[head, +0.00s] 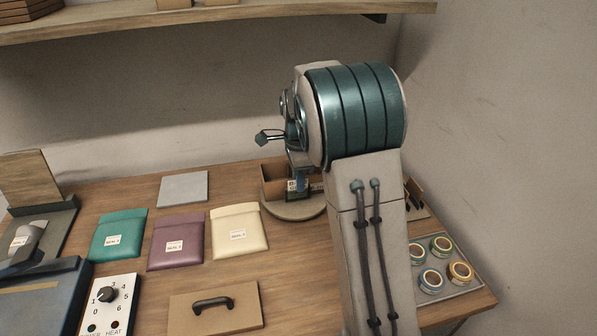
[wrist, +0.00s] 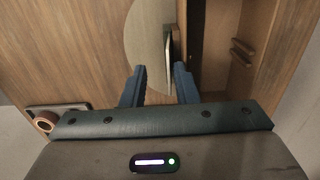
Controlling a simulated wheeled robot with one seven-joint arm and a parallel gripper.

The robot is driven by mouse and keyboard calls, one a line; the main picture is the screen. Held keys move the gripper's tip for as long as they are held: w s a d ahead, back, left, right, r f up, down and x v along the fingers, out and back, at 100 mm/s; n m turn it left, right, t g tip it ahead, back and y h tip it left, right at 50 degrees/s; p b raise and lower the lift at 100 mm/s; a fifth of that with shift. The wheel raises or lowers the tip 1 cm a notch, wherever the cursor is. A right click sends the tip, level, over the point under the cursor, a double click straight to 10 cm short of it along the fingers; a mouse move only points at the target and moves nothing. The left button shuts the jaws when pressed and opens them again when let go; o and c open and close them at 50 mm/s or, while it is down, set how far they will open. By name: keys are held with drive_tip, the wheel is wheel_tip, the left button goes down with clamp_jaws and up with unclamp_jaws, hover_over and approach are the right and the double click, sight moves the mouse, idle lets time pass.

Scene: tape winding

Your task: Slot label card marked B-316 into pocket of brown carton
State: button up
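The brown carton (head: 272,188) stands on a round grey disc (head: 290,212) at the back of the table, partly hidden behind my arm. The carton also shows at the right in the wrist view (wrist: 208,50). My gripper (wrist: 160,76) has its two blue fingers apart beside the carton. A thin pale card (wrist: 168,62) stands nearly edge-on between them, closer to the right finger, with a gap to the left one. In the head view a small label with a "B" (head: 292,185) shows at the carton front; its full number is unreadable. I cannot tell if the card is inside the pocket.
Green (head: 119,234), purple (head: 176,241) and cream (head: 238,229) pouches lie on the table to the left. A tray of tape rolls (head: 447,287) is at the right. A dial panel (head: 107,300) and a board with a black handle (head: 215,308) are in front.

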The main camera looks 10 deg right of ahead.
wheel_tip(320, 180, up, 14)
idle(0.4)
drive_tip(key=shift+f, duration=0.1)
drive_tip(key=s+f+n+t, duration=0.1)
drive_tip(key=s+f+n, duration=0.2)
drive_tip(key=s+n, duration=0.6)
drive_tip(key=s+f+n+t, duration=0.2)
drive_tip(key=s+n, duration=0.7)
drive_tip(key=s, duration=0.9)
wheel_tip(320, 180, down, 2)
drive_tip(key=shift+s+f, duration=0.2)
drive_tip(key=shift+s, duration=0.2)
